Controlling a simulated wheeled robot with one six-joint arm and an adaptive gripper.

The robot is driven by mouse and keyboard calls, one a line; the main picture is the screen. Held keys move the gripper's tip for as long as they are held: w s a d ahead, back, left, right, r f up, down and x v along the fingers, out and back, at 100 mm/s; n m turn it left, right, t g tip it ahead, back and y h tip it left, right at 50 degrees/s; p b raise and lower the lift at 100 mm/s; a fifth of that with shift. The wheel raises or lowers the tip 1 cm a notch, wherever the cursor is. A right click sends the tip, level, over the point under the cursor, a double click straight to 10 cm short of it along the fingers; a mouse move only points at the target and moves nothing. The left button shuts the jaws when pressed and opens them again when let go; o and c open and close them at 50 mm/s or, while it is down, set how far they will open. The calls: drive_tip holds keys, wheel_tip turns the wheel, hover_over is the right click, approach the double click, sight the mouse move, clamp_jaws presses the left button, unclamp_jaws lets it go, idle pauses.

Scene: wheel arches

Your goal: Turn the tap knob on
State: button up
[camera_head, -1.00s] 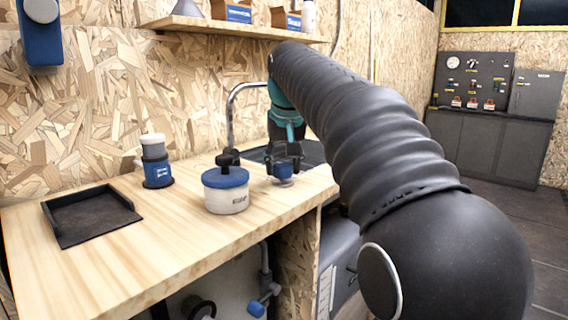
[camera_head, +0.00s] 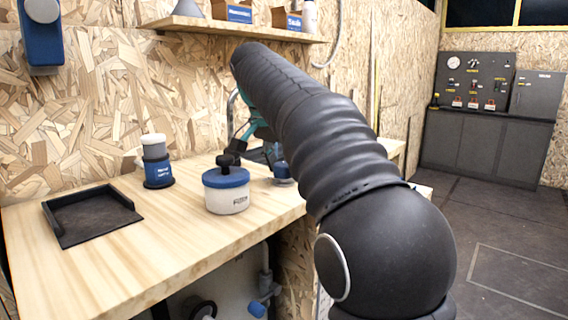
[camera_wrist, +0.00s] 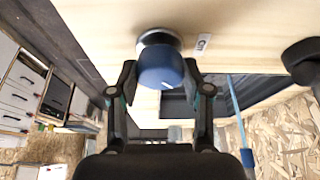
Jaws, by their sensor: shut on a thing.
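The tap knob (camera_wrist: 161,68) is a round blue cap on a pale metallic base, set on the wooden counter. In the wrist view it sits between the two dark fingers of my gripper (camera_wrist: 160,76), which is shut on it, one finger on each side. In the head view the blue knob (camera_head: 280,152) shows beside my arm, on the counter near the sink. My arm hides much of the gripper and part of the sink there. A small white label (camera_wrist: 203,43) lies on the counter beside the knob.
A white pot with a blue lid (camera_head: 227,191) and black top stands just left of the knob. A blue-and-white cylinder (camera_head: 156,163) and a black tray (camera_head: 92,214) are farther left. The counter's front (camera_head: 170,255) is bare. A shelf (camera_head: 240,31) hangs above.

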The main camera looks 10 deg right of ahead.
drive_tip(key=m, duration=0.2)
drive_tip(key=m+g, duration=0.1)
drive_tip(key=m, duration=0.1)
drive_tip(key=shift+w+a+m+g+h, duration=0.1)
drive_tip(key=shift+w+m+g+h, duration=0.05)
drive_tip(key=shift+m+g+h, duration=0.15)
drive_tip(key=shift+m+g, duration=0.7)
drive_tip(key=shift+m, duration=1.1)
drive_tip(key=o, duration=1.1)
drive_tip(key=shift+a, duration=0.1)
drive_tip(key=shift+o, duration=0.3)
